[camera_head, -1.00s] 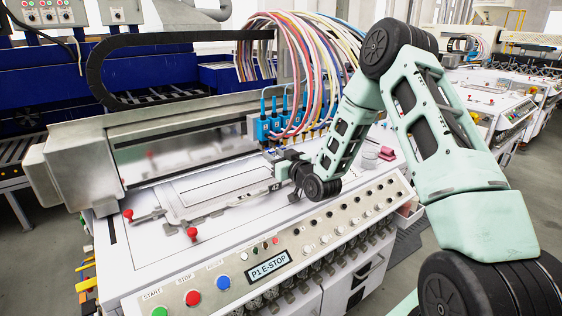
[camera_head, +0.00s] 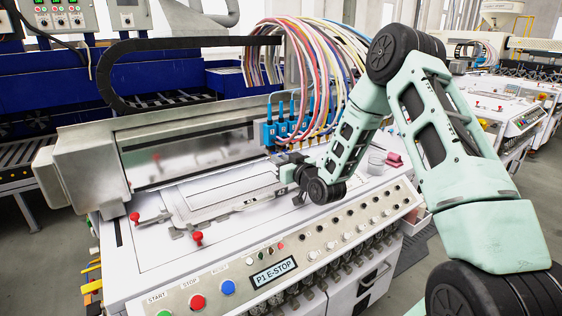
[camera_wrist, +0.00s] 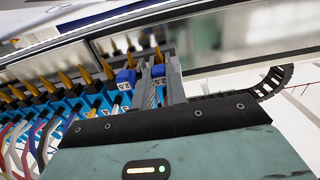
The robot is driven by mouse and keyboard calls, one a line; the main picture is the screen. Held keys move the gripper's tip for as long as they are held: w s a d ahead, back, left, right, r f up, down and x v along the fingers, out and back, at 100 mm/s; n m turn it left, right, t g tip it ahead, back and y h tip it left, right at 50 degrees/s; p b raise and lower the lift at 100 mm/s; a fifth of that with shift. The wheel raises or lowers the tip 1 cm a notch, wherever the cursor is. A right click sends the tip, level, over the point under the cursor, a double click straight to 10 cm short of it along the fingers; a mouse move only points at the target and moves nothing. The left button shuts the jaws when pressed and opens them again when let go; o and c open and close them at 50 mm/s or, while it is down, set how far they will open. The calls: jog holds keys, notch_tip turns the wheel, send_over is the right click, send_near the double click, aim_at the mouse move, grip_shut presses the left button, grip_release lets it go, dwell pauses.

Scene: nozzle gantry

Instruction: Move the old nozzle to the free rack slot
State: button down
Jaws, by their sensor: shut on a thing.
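My gripper (camera_wrist: 161,82) is shut on a small blue piece with a number tag (camera_wrist: 157,70), taken to be the old nozzle; the fingers hide much of it. In the head view my gripper (camera_head: 284,171) is small, just in front of and below the row of blue nozzle heads (camera_head: 283,130). In the wrist view, blue holders with brass-coloured tips (camera_wrist: 70,105) run in a row to the left of the fingers. A blue tagged piece (camera_wrist: 125,77) stands just left of them. I cannot pick out the free rack slot.
Coloured hoses (camera_head: 312,75) loop above the nozzle heads. The white machine bed (camera_head: 170,250) carries a metal frame and red knobs (camera_head: 197,238). A dark cable chain (camera_wrist: 275,80) lies right of the fingers.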

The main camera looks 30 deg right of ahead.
jog(key=shift+s+r, duration=0.1)
jog(key=shift+s, duration=0.05)
dwell(0.3)
jog(key=s+b, duration=0.1)
jog(key=s, duration=0.5)
dwell(1.1)
jog(key=shift+s+d, duration=0.1)
jog(key=shift+s, duration=0.1)
